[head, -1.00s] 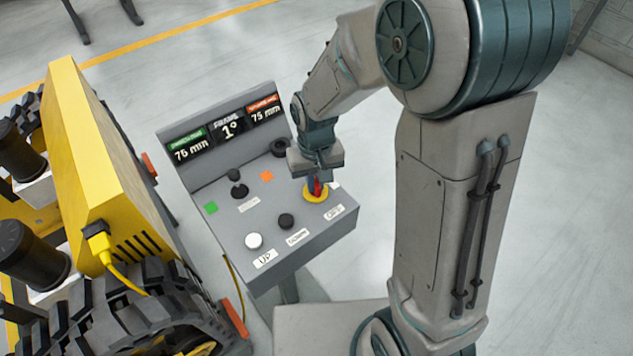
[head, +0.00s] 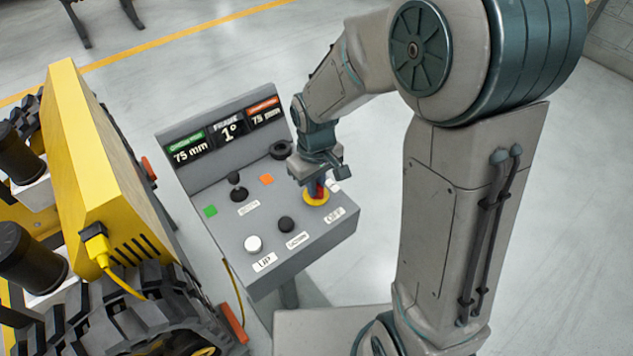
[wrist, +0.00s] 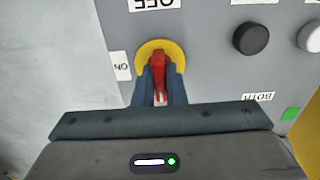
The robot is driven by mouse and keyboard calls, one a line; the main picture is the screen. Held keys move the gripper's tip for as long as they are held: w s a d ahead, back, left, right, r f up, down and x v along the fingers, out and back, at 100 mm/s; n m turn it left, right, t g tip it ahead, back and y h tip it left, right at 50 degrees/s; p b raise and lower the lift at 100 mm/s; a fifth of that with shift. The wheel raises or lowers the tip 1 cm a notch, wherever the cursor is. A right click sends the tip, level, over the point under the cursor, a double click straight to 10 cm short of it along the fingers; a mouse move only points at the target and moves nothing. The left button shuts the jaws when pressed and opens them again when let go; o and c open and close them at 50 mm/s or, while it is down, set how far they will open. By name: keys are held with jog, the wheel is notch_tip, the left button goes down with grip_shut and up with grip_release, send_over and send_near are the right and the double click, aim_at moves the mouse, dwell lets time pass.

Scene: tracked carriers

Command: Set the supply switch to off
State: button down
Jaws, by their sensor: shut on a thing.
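The supply switch is a red handle (head: 320,189) on a yellow round plate (head: 315,199), at the right side of the grey console. My gripper (wrist: 159,92) is shut on the red handle, one dark blue finger on each side. In the wrist view the handle (wrist: 158,66) runs roughly up and down the picture, in line with the OFF label (wrist: 153,4) at the top. The ON label (wrist: 122,66) is to the left of the plate. The handle's lower part is hidden between the fingers, so I cannot tell its exact pointing end.
The console (head: 270,221) also carries a white UP button (head: 253,244), a black DOWN button (head: 286,224), a black selector (head: 238,192) and a display panel (head: 228,132). A yellow tracked carrier (head: 85,165) stands close on the left. Open floor lies behind the console.

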jog(key=shift+w+r, duration=0.1)
jog(key=shift+w, duration=0.05)
jog(key=c, duration=1.5)
grip_release()
notch_tip(320, 180, up, 14)
jog(key=shift+f, duration=0.15)
jog(key=s+d+m+t, duration=0.1)
jog(key=s+d+m, duration=0.1)
jog(key=s+d, duration=0.2)
jog(key=s+d+m+t, duration=0.1)
jog(key=s+d+m, duration=0.1)
jog(key=s+d, duration=0.2)
jog(key=s+d+m+t, duration=0.1)
jog(key=s+d+m, duration=0.1)
jog(key=s+d, duration=0.2)
jog(key=shift+s+d+f+m, duration=0.1)
jog(key=shift+s+f+m, duration=0.25)
jog(key=shift+s+m, duration=0.1)
